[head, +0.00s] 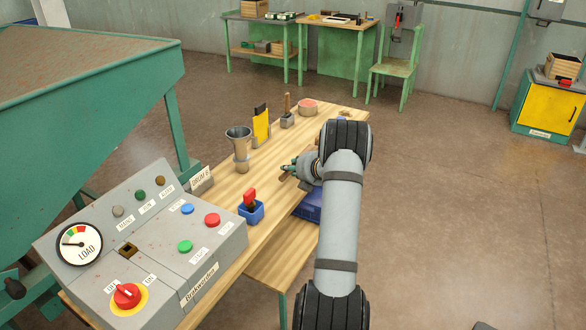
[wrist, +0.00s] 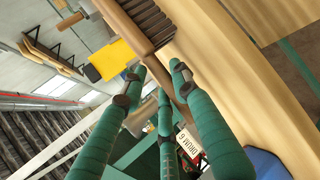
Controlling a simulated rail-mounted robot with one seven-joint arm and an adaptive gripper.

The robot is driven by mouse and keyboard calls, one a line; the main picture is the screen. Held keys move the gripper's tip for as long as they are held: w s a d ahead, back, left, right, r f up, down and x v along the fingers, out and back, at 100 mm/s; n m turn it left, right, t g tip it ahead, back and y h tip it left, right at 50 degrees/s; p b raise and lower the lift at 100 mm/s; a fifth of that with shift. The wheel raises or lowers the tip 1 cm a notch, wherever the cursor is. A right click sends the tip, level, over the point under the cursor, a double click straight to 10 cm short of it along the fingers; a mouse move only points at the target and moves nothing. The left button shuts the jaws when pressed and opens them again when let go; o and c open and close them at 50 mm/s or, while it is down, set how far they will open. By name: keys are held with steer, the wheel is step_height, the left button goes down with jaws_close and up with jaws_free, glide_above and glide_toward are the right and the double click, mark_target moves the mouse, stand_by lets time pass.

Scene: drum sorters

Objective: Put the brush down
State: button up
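The brush (wrist: 122,22) has a brown wooden back and handle and dark bristles. In the wrist view its head is at the top and its handle runs down between my green fingers. My gripper (wrist: 162,80) is closed around the handle. In the head view my gripper (head: 291,170) is low over the right side of the wooden bench (head: 222,192), and my arm and hand hide most of the brush. I cannot tell whether the brush touches the bench.
A metal cup (head: 239,140), a yellow item in a holder (head: 261,124), a wooden-handled item in a grey block (head: 287,108) and a pink round item (head: 308,106) stand on the bench. A blue holder with a red item (head: 251,208) and a control console (head: 150,250) are nearer.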

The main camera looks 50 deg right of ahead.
steer(key=shift+o, duration=1.3)
steer(key=shift+r, duration=0.2)
steer(key=v, duration=1.2)
steer(key=shift+f, duration=0.15)
steer(key=x, duration=1.2)
steer(key=shift+w, duration=0.1)
